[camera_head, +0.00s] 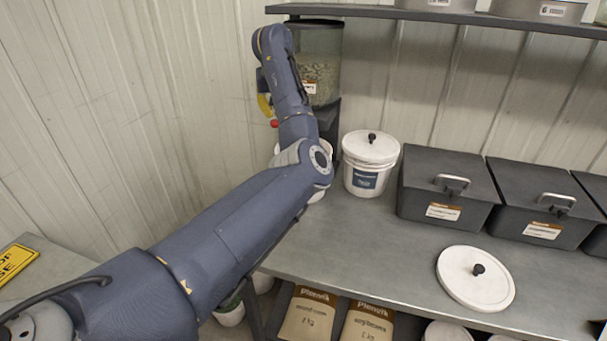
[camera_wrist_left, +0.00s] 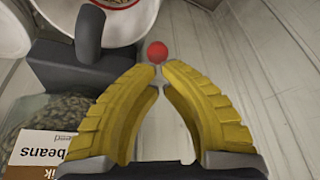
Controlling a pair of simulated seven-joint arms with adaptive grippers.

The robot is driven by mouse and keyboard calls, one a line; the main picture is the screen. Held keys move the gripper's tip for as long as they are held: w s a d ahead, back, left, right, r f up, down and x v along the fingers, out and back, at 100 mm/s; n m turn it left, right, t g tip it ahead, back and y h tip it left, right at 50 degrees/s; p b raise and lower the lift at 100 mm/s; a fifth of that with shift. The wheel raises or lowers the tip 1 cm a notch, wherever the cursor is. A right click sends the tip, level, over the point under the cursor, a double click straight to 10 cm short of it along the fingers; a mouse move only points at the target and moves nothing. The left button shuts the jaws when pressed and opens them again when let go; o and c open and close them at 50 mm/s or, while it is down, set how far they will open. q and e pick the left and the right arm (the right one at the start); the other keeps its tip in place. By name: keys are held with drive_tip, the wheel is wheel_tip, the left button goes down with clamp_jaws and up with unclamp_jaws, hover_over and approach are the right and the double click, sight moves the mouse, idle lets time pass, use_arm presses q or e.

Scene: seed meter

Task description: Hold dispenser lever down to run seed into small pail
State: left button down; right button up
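The seed dispenser (camera_head: 322,70) stands at the back under the shelf, its clear hopper holding pale seed. Its red lever knob (camera_head: 275,123) shows at its left side, and also in the left wrist view (camera_wrist_left: 157,52). My left gripper (camera_head: 265,105) has yellow fingers just above the knob. In the left wrist view its fingertips (camera_wrist_left: 158,72) meet, with the knob just beyond them; I cannot tell whether they touch it. A white pail (camera_wrist_left: 125,28) shows past the dark spout (camera_wrist_left: 90,35). My arm hides much of the area below the dispenser in the head view. My right gripper is not in view.
A lidded white bucket (camera_head: 367,180) stands right of the dispenser. Dark lidded bins (camera_head: 445,190) line the back of the bench. A loose white lid (camera_head: 476,278) lies on the bench at right. Seed bags (camera_head: 308,315) sit below. The middle of the bench (camera_head: 365,235) is clear.

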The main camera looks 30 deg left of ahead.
sight(274, 124)
use_arm(q)
drive_tip(key=shift+f, duration=3.45)
drive_tip(key=shift+a+r, duration=0.1)
idle(4.4)
